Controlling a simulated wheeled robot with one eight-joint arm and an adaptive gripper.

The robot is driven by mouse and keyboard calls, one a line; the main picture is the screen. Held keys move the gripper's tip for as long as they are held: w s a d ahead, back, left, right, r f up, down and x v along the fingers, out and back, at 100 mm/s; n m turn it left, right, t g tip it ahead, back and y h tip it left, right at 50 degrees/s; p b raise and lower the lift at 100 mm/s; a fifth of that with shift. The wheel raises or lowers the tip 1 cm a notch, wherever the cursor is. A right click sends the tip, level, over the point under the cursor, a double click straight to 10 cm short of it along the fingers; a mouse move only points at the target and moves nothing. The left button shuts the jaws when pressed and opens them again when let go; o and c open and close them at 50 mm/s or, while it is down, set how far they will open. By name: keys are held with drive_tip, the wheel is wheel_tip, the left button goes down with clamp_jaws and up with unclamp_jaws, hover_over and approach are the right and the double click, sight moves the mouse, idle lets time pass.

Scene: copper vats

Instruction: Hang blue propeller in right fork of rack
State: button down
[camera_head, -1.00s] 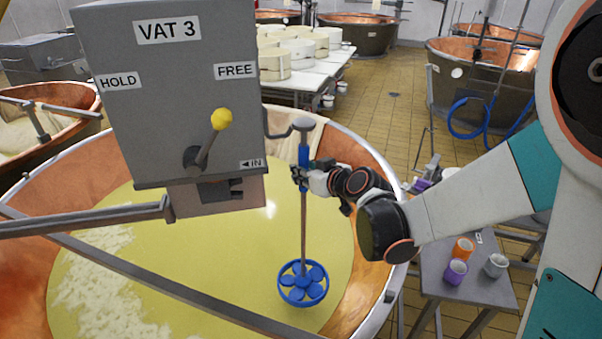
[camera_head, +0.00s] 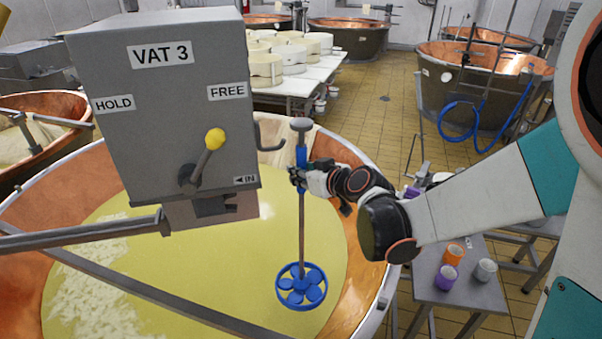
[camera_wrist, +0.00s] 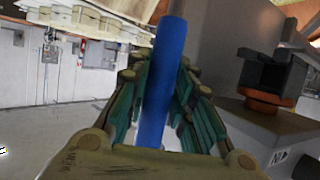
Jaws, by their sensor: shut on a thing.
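The blue propeller (camera_head: 301,287) is a ringed blue wheel at the bottom of a long shaft with a blue grip sleeve and a grey knob on top. My gripper (camera_head: 299,177) is shut on the blue sleeve, which also shows between the fingers in the wrist view (camera_wrist: 165,75). The shaft hangs about upright, with the wheel over the yellow vat contents. A grey VAT 3 box (camera_head: 165,110) with a yellow-knobbed lever (camera_head: 213,140) stands to the left. A dark slotted bracket under it also shows in the wrist view (camera_wrist: 272,75). No rack with forks is clearly recognisable.
The copper vat's rim (camera_head: 372,315) curves around the wheel. A grey hook (camera_head: 268,140) juts from the box close to the shaft. A small table (camera_head: 455,293) with orange, purple and white cups stands at right. A beam crosses the vat.

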drive_tip(key=s+r+p, duration=0.2)
drive_tip(key=r+p, duration=0.6)
drive_tip(key=r, duration=0.2)
drive_tip(key=s+r+p, duration=0.3)
drive_tip(key=r+p, duration=0.5)
drive_tip(key=r, duration=0.3)
drive_tip(key=shift+d, duration=0.45)
idle(0.6)
drive_tip(key=shift+r, duration=0.1)
